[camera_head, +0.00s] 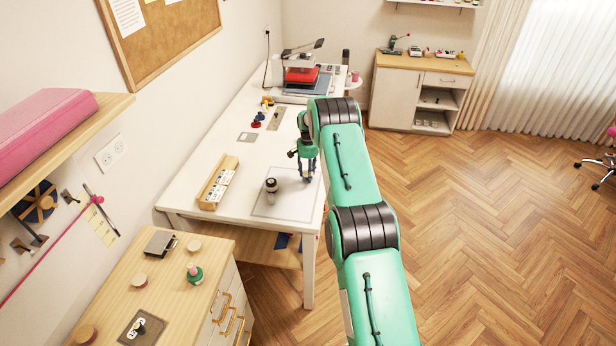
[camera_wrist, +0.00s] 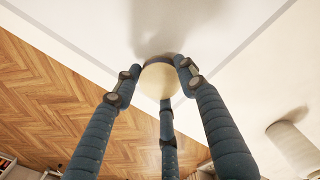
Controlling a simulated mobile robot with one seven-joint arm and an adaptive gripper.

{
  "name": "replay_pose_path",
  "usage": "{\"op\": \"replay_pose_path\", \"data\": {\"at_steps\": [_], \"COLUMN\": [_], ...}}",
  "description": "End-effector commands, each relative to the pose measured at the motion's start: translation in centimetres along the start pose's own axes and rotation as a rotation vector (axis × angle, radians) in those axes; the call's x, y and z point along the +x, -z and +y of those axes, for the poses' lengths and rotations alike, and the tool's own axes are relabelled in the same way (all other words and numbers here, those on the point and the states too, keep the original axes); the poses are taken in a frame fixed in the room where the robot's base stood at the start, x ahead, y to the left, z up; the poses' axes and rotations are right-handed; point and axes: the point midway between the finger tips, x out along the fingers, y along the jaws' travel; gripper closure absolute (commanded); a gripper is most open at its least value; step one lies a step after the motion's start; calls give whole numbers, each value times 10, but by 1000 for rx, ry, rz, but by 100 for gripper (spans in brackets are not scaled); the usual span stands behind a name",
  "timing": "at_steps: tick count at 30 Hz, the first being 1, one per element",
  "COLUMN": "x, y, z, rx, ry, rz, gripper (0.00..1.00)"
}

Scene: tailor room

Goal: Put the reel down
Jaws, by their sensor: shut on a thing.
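The reel (camera_wrist: 158,80) shows in the wrist view as a round cream end between my three dark blue fingers. My gripper (camera_wrist: 160,86) is shut around it, with fingertips at its sides. Below it lies a pale surface with a soft shadow; I cannot tell whether the reel touches it. In the head view my gripper (camera_head: 306,168) points down over the right part of the light grey mat (camera_head: 287,211) on the white table (camera_head: 205,151). There the reel is mostly hidden by the fingers.
A dark-and-pale upright object (camera_head: 271,186) stands on the mat, left of my gripper. A wooden tray (camera_head: 209,204) with small items lies further left. Small coloured items (camera_head: 258,120) and a red-topped machine (camera_head: 301,75) are farther back. The table's right edge is close to my gripper.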

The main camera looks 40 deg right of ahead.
Motion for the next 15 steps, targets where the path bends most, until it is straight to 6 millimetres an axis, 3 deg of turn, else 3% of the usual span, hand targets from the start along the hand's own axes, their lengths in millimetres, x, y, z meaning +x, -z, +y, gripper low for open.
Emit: {"op": "replay_pose_path", "data": {"at_steps": [6,15], "x": [16,17], "y": [0,0], "z": [0,0], "rx": [0,0], "ry": [0,0], "rz": [-1,0], "gripper": [81,81]}}
